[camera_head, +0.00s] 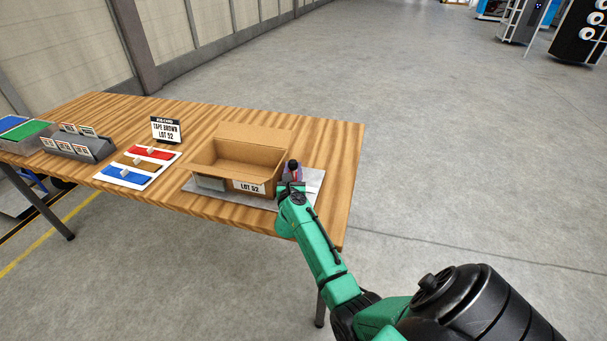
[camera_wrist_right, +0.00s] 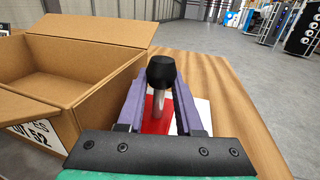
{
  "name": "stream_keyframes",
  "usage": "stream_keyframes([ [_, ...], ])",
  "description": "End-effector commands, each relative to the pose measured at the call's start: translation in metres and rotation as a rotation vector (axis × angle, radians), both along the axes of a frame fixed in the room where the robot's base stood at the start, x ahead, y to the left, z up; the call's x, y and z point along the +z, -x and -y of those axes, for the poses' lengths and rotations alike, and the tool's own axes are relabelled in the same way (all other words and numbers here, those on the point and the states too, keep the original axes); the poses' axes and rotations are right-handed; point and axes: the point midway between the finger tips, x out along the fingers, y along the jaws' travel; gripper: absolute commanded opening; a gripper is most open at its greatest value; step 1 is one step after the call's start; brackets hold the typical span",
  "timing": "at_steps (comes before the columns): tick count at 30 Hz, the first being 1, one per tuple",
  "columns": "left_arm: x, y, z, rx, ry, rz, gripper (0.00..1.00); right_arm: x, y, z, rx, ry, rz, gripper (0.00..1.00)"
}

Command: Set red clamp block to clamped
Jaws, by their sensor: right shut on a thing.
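The red clamp block (camera_wrist_right: 155,112) stands on the table at the right side of the cardboard box. A grey pin topped by a black knob (camera_wrist_right: 161,70) rises from it; the knob also shows in the head view (camera_head: 293,164). My right gripper (camera_wrist_right: 160,108) is shut on the clamp block's pin, with its purple fingers on both sides below the knob. In the head view my right gripper (camera_head: 292,178) reaches the block from the front. The fingers hide part of the block. My left gripper is not in view.
The open cardboard box (camera_head: 210,178) labelled LOT 52 stands on a grey plate (camera_head: 258,201) close left of my right gripper. A job card (camera_head: 166,130), a white board with coloured strips (camera_head: 111,177) and a grey rack (camera_head: 77,146) are farther left. The table's right end is clear.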

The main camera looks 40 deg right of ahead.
Motion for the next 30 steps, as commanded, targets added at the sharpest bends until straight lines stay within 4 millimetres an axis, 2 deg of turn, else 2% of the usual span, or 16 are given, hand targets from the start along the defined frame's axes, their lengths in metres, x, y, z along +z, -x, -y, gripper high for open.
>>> stream_keyframes([
  [7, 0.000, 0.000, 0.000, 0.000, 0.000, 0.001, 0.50, -0.001, -0.002, -0.003, 0.006, 0.000, -0.003, 0.00],
  [8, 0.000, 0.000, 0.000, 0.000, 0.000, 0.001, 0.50, -0.001, -0.001, -0.003, 0.006, 0.000, -0.003, 0.38],
  [9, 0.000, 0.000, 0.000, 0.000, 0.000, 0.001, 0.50, -0.001, -0.001, -0.003, 0.005, 0.000, -0.003, 0.47],
  [21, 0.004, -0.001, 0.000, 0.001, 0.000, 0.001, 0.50, 0.001, 0.004, -0.006, 0.003, 0.001, -0.002, 0.47],
  [25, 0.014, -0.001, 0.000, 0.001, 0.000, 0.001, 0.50, 0.002, 0.019, -0.019, 0.004, 0.000, -0.004, 0.47],
  [30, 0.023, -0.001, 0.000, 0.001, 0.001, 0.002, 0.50, 0.001, 0.050, -0.045, 0.003, -0.002, -0.005, 0.47],
])
